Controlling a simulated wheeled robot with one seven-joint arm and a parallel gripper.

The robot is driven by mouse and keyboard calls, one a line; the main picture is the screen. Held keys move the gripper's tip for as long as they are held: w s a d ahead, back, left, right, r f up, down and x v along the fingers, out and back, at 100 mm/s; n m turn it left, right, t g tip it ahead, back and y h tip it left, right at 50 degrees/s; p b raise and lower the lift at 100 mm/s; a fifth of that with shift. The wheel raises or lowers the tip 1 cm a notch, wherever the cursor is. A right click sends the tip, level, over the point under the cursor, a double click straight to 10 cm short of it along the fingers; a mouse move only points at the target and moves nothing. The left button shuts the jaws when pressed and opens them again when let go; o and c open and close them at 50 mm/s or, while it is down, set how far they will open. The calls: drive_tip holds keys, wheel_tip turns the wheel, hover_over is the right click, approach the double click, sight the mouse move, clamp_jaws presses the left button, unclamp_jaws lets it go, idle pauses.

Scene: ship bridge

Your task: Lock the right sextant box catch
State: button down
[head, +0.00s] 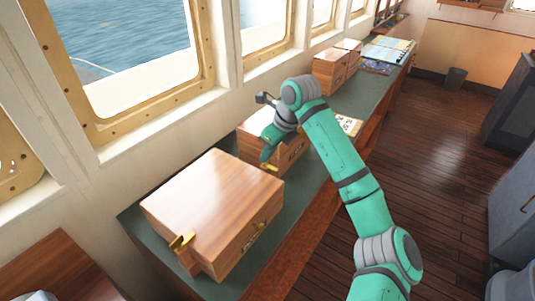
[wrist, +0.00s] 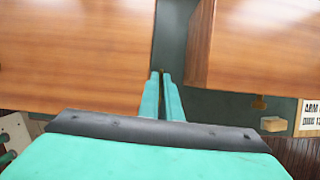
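A large closed wooden box (head: 215,190) stands on the near end of the green counter. In the wrist view my fingers (wrist: 161,76) are nearly together, between the near box (wrist: 75,50) and the second box (wrist: 265,45). I see nothing held.
The green counter (head: 140,222) runs along the windowed wall. More wooden boxes (head: 335,70) and charts (head: 388,49) lie farther along it. A printed card (head: 349,125) lies beyond the second box. The wooden floor (head: 450,150) to the right is open.

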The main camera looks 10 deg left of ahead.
drive_tip(key=m+t+h, duration=0.1)
drive_tip(key=m, duration=0.3)
drive_tip(key=shift+s, duration=0.15)
drive_tip(key=m, duration=0.2)
drive_tip(key=m+t+h, duration=0.1)
drive_tip(key=m, duration=0.2)
drive_tip(key=shift+a+h, duration=0.15)
drive_tip(key=shift+h, duration=0.15)
drive_tip(key=m, duration=0.1)
drive_tip(key=m+h, duration=0.1)
drive_tip(key=m, duration=0.1)
drive_tip(key=m+h, duration=0.1)
drive_tip(key=m, duration=0.1)
drive_tip(key=shift+a+t, duration=0.25)
drive_tip(key=shift+t, duration=0.15)
drive_tip(key=shift+m+h, duration=0.6)
drive_tip(key=shift+m, duration=1.1)
drive_tip(key=c, duration=2)
unclamp_jaws()
drive_tip(key=shift+a, duration=0.1)
